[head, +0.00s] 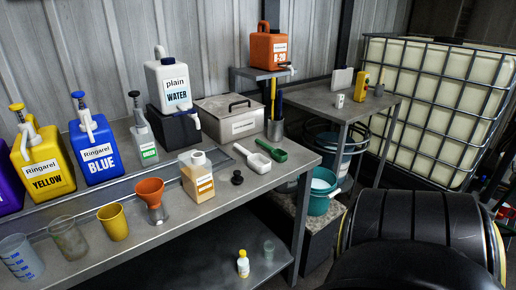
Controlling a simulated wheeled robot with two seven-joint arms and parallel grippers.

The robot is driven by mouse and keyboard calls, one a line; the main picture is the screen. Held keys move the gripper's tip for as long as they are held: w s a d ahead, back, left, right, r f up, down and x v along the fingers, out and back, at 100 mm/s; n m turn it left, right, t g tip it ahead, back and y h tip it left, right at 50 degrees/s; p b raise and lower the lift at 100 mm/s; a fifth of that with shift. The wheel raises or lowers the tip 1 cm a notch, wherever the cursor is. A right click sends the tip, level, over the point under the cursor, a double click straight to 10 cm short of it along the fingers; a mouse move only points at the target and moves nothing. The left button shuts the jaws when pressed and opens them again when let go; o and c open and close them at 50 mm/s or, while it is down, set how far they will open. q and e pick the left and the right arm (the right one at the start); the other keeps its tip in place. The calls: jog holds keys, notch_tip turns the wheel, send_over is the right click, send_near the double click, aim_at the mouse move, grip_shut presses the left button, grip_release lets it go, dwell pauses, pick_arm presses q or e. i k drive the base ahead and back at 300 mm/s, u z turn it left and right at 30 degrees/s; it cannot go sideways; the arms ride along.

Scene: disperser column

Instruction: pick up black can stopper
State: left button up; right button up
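The black can stopper (237,178) is a small dark knob-shaped piece on the grey metal bench (275,184). It lies just right of a clear bottle with amber contents (197,180), apart from it. It is left of and below the white scoop (257,162). Nothing covers it. Neither of my grippers is in view.
Yellow (42,158) and blue (97,150) pump canisters stand at left. A large black rounded form (420,225) fills the lower right.

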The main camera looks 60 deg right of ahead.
aim_at(237, 180)
jog(key=u, duration=0.05)
jog(key=k, duration=0.35)
jog(key=z, duration=0.9)
